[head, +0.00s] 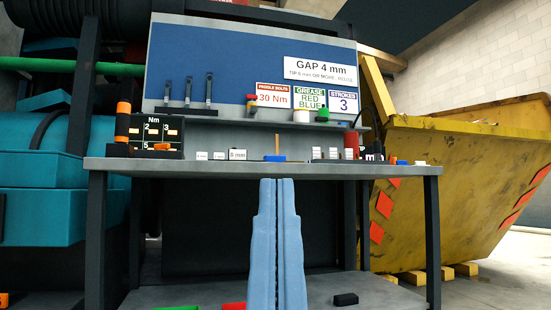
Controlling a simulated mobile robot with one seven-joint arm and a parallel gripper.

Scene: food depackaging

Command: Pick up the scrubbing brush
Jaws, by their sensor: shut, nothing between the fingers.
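My gripper (278,184) shows in the head view as two pale blue fingers pressed together, pointing up, shut and empty. Its tips appear just below the front edge of the grey workbench (220,168). I cannot pick out the scrubbing brush for certain. A small blue item with an upright tan stick (275,157) is on the bench top above my fingertips.
A black block (345,299) lies on the lower shelf, with red and green items to its left. Small labelled white blocks (237,155) and a black number board (156,136) stand on the bench. A yellow skip (455,190) is at right, teal machinery (50,190) at left.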

